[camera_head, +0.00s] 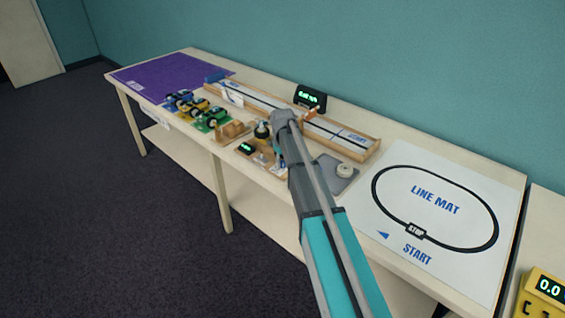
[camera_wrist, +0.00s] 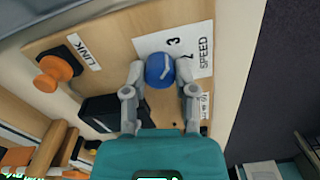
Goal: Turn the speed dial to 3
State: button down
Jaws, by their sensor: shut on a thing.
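The speed dial (camera_wrist: 160,72) is a round blue knob with a pale line on its top, in the wrist view. It sits on a white plate (camera_wrist: 203,26) printed SPEED, with a 3 and part of a 2 visible beside the knob. The rest of the scale is hidden. My gripper (camera_wrist: 160,76) is shut on the dial, one finger on each side. I cannot tell exactly which number the line points at. In the head view my arm covers most of the dial's area.
An orange knob (camera_wrist: 56,70) labelled LINK and a black box (camera_wrist: 100,112) are on the same wooden panel. In the head view, small cars (camera_head: 208,117) stand to the left, a black display (camera_head: 310,97) behind, and the line mat (camera_head: 410,180) lies right.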

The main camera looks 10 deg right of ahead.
aim_at(282, 162)
jog(key=shift+c, duration=2)
grip_release()
jog(key=shift+m, duration=0.3)
jog(key=m, duration=1.3)
notch_tip(282, 162, up, 14)
jog(key=p, duration=1.4)
jog(key=shift+f, duration=0.1)
jog(key=s+a+n, duration=0.1)
jog(key=s+n, duration=0.7)
jog(key=s, duration=2.1)
jog(key=shift+a+n, duration=0.35)
jog(key=shift+n, duration=0.05)
